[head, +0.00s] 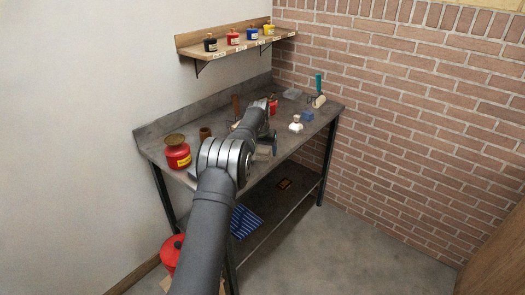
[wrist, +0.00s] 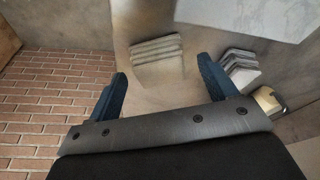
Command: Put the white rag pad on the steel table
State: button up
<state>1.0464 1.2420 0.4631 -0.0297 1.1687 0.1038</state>
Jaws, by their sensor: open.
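In the wrist view my gripper (wrist: 161,66) is open, its two blue fingers wide apart with nothing between them. A pale, ribbed folded pad (wrist: 157,48), which looks like the white rag pad, lies just beyond the fingertips, roughly centred on the gap. A second pale folded stack (wrist: 238,65) lies to the right, outside the right finger. In the head view the steel table (head: 160,142) stands along the wall, and my arm reaches over it. My gripper's fingers are hard to make out there, and my arm hides part of the tabletop.
A red can (head: 177,155) and a brown cup (head: 205,133) stand at the table's left. A white bottle (head: 296,124), a blue block (head: 307,116) and a teal-handled tool (head: 318,88) stand at its right. A shelf (head: 225,50) with several ink pots hangs above.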

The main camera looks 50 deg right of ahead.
aim_at(263, 150)
jog(key=v, duration=1.1)
jog(key=shift+r, duration=0.4)
jog(key=shift+s, duration=0.1)
jog(key=x, duration=1.2)
jog(key=shift+f, duration=0.1)
notch_tip(263, 150, up, 2)
jog(key=shift+r, duration=0.75)
